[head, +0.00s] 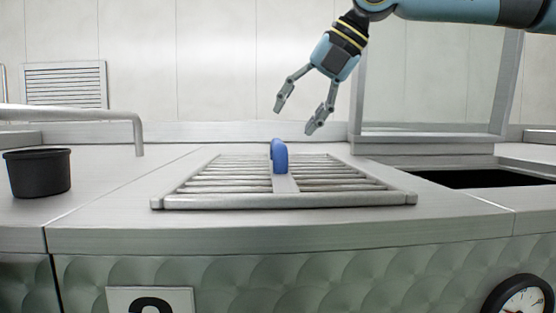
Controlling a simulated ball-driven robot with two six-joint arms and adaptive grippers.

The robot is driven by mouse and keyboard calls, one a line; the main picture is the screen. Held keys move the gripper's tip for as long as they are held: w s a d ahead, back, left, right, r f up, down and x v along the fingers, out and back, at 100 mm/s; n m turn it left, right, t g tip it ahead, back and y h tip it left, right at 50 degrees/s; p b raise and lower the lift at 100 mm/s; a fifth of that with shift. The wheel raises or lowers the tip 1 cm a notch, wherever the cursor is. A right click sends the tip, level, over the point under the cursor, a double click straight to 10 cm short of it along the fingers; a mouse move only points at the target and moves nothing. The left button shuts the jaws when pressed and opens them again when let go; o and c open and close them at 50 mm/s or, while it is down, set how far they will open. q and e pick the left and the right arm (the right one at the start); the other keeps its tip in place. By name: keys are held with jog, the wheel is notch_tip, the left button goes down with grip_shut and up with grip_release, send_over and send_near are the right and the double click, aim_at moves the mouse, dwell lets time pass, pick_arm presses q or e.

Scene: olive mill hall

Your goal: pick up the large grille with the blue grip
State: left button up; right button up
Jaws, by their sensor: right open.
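The large grille (230,202) lies flat on the metal counter in the middle of the head view. It has a pale metal frame with several bars. Its blue grip (280,157) stands up from a flat strip across the middle. My right gripper (295,121) comes down from the upper right. It is open and empty, above the grip and slightly to its right in the picture, apart from it. My left gripper is not in view.
A black pot (38,174) stands on the counter at the left, near a bent metal pipe (90,114). A metal frame (430,139) stands at the back right, by a dark opening (480,179). A gauge (522,298) sits on the counter's front at lower right.

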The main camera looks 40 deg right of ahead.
jog(key=shift+w+f, duration=0.35)
jog(key=shift+f, duration=0.15)
jog(key=shift+w+f+p, duration=0.1)
jog(key=shift+f+p, duration=0.15)
jog(key=shift+p, duration=0.15)
jog(key=p+x, duration=0.2)
jog(key=x, duration=0.1)
jog(key=shift+a+f, duration=0.1)
jog(key=shift+f, duration=0.3)
jog(key=shift+w+a+f, duration=0.2)
jog(key=shift+w+f, duration=0.1)
jog(key=shift+f, duration=0.05)
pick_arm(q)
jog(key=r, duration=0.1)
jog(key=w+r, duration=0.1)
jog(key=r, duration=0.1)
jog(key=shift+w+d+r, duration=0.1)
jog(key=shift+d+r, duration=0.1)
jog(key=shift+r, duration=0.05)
pick_arm(e)
jog(key=shift+c, duration=0.2)
grip_shut()
jog(key=shift+r, duration=0.1)
